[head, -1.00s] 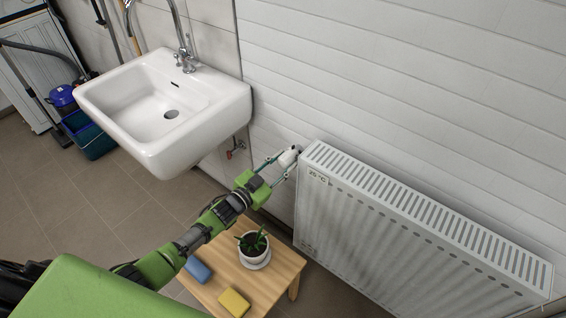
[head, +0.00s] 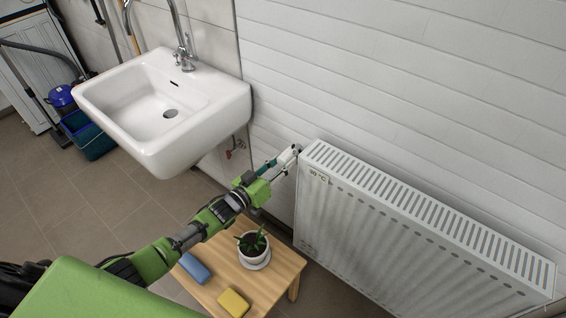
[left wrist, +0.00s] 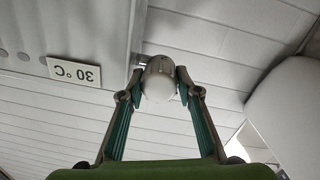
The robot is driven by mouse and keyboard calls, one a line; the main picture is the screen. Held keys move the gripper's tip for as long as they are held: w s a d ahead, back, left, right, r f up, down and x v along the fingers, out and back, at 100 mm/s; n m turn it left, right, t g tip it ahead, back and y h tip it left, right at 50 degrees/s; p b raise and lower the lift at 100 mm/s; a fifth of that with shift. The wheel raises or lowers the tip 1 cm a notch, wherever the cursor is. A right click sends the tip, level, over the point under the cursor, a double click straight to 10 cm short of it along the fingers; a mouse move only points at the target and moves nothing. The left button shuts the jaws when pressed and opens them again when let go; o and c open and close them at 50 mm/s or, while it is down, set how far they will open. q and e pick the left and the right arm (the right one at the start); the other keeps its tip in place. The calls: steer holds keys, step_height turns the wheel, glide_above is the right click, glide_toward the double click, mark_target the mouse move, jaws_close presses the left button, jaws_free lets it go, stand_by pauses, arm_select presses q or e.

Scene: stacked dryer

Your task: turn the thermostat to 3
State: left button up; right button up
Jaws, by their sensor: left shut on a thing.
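The thermostat (left wrist: 159,82) is a white rounded knob at the upper left end of the radiator (head: 400,235). It shows between the fingertips in the left wrist view, and is mostly covered by the fingers in the head view. My left gripper (head: 288,158) is shut on it, one finger on each side, also seen in the left wrist view (left wrist: 160,88). I cannot read a number on the knob. A label (left wrist: 74,72) on the radiator reads 30 °C, upside down in the left wrist view. My right gripper is not in view.
A white sink (head: 165,110) hangs on the wall to the left. A low wooden table (head: 275,270) below my left arm carries a potted plant (head: 252,243), a blue sponge (head: 195,268) and a yellow sponge (head: 233,302). A bucket (head: 90,135) stands farther left.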

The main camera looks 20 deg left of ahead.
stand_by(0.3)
arm_select(q)
steer(key=o, duration=0.8)
steer(key=shift+o, duration=0.2)
steer(key=v, duration=0.8)
